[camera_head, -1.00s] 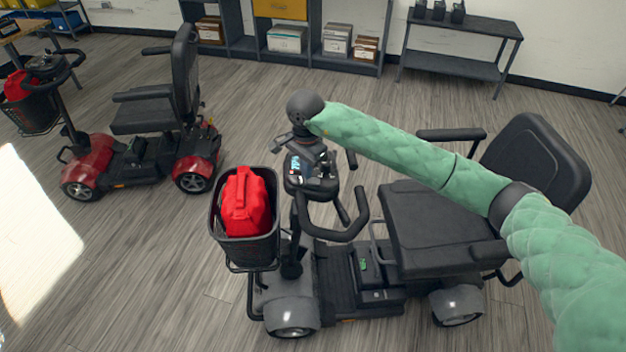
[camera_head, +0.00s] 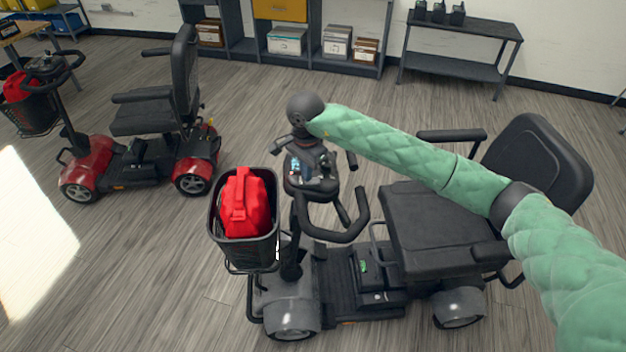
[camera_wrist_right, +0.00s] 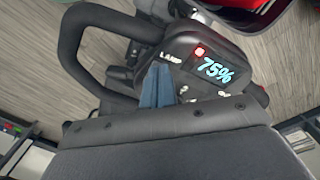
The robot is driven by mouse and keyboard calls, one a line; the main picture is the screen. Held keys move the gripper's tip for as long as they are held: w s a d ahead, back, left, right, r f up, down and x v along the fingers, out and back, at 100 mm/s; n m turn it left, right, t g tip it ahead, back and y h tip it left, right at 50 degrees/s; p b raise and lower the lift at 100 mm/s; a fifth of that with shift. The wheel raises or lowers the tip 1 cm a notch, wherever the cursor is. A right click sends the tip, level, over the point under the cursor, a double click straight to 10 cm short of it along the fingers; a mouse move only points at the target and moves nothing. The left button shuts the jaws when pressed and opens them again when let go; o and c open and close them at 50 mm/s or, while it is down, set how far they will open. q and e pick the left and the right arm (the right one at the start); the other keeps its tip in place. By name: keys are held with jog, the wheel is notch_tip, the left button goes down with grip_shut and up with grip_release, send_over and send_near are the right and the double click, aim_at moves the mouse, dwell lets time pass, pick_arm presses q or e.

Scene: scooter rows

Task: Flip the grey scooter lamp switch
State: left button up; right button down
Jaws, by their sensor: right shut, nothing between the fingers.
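The grey scooter (camera_head: 290,300) stands in front of me with its control panel (camera_head: 300,183) on top of the steering column. In the right wrist view the panel (camera_wrist_right: 185,42) shows a "LAMP" label, a lit "75%" display (camera_wrist_right: 216,70) and a red dot. My right gripper (camera_head: 312,168) is over the panel from above. In the right wrist view its shut, empty fingers (camera_wrist_right: 158,72) end close beside the "LAMP" label. I cannot make out the lamp switch (camera_wrist_right: 172,66) clearly; the fingertips partly cover that spot. I cannot tell whether they touch it. My left gripper is out of view.
Looped handlebars (camera_head: 340,232) and the seat (camera_head: 430,215) lie close to my arm. A red scooter (camera_head: 95,160) stands at the left. Open floor lies between them.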

notch_tip(320, 180, up, 7)
jog(key=shift+f, duration=0.15)
dwell(0.7)
jog(key=shift+s, duration=0.1)
dwell(0.3)
